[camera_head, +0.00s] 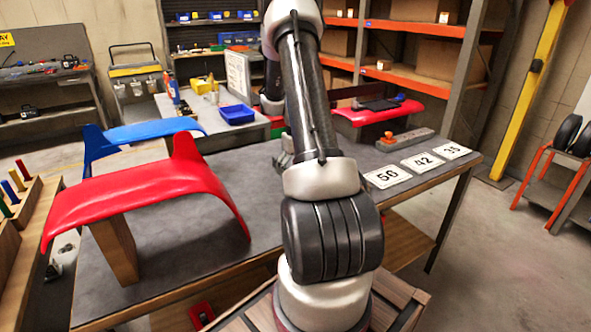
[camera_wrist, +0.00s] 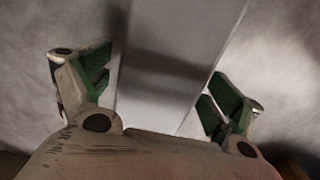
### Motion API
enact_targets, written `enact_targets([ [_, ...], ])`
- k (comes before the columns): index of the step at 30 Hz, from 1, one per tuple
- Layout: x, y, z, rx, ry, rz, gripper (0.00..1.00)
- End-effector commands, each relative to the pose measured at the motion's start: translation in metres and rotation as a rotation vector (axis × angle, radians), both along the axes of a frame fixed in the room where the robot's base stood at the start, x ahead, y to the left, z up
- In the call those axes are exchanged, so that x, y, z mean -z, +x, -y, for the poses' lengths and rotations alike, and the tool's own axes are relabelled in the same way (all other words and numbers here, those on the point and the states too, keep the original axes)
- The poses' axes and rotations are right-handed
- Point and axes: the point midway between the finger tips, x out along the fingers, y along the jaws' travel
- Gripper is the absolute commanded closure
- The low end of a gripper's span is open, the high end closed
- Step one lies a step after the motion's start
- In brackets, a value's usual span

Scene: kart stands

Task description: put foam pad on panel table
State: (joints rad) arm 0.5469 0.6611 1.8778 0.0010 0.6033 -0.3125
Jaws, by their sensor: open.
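A long pale grey slab (camera_wrist: 180,35), which looks like the foam pad, lies between the two fingers of my gripper (camera_wrist: 155,95) in the wrist view. The fingers have green inner pads and stand apart on either side of it, with a gap showing on the right. In the head view my arm hides the slab, and only a part of my gripper (camera_head: 284,152) shows beside the arm, low over the grey table. This table (camera_head: 262,205), which looks like the panel table, carries a red body panel (camera_head: 150,190) and a blue body panel (camera_head: 130,132).
Number cards (camera_head: 422,161) and a grey strip with an orange knob (camera_head: 405,142) lie on the table's right part. A wooden block (camera_head: 115,250) props the red panel. Another red panel (camera_head: 385,110) is behind. A rack with coloured handles (camera_head: 15,215) stands at left.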

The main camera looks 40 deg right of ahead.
Motion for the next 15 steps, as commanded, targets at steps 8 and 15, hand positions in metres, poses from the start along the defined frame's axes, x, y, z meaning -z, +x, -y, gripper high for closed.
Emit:
enact_targets([
  [8,-0.01,0.001,0.0,0.0,-0.002,0.003,0.08],
  [15,-0.059,0.001,0.001,0.0,-0.003,0.005,0.08],
])
